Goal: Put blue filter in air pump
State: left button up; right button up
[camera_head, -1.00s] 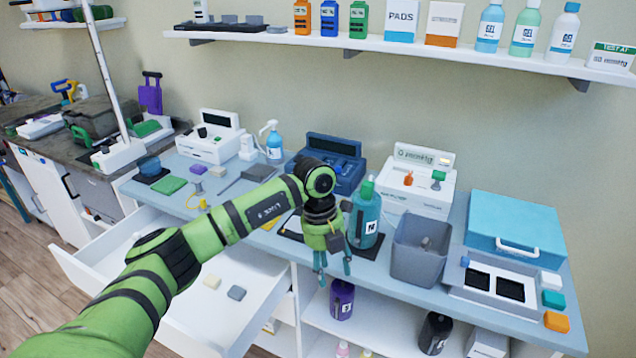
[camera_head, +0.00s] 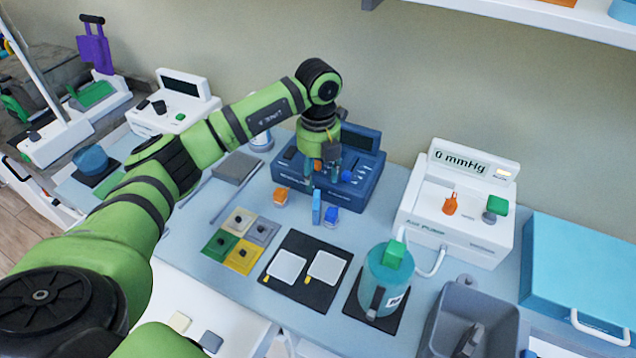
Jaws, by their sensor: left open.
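The white air pump (camera_head: 478,240) stands at right of centre, its display reading 0 mmHg. An orange piece (camera_head: 450,203) and a green-topped piece (camera_head: 495,208) are on its front. A small blue piece (camera_head: 331,216), which looks like the blue filter, is on the counter in front of the dark blue device. A flat, upright light-blue piece (camera_head: 316,207) is just left of it. My left gripper (camera_head: 321,168) is open with fingers down, above and behind these pieces and before the device. I see nothing between its fingers. My right gripper is not in view.
The dark blue device (camera_head: 357,189) is close behind the left gripper. An orange piece (camera_head: 280,196), coloured squares (camera_head: 222,243) and a black mat (camera_head: 293,296) with two pale pads are nearby. A teal bottle (camera_head: 389,285) and grey bin (camera_head: 474,322) stand in front of the pump.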

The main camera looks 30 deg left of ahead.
aim_at(315, 193)
pick_arm(q)
jog(key=shift+s+f, duration=0.1)
jog(key=shift+s, duration=0.05)
jog(key=shift+s+f+p, duration=0.3)
jog(key=shift+f+p, duration=0.3)
jog(key=shift+s+f+p, duration=0.3)
jog(key=shift+f+p, duration=0.25)
jog(key=shift+p, duration=0.05)
notch_tip(315, 193, down, 3)
jog(key=shift+a+r+p, duration=0.1)
jog(key=shift+a+p, duration=0.05)
jog(key=shift+p, duration=0.4)
jog(key=shift+w+f, duration=0.15)
jog(key=shift+f, duration=0.45)
jog(key=c, duration=1)
grip_shut()
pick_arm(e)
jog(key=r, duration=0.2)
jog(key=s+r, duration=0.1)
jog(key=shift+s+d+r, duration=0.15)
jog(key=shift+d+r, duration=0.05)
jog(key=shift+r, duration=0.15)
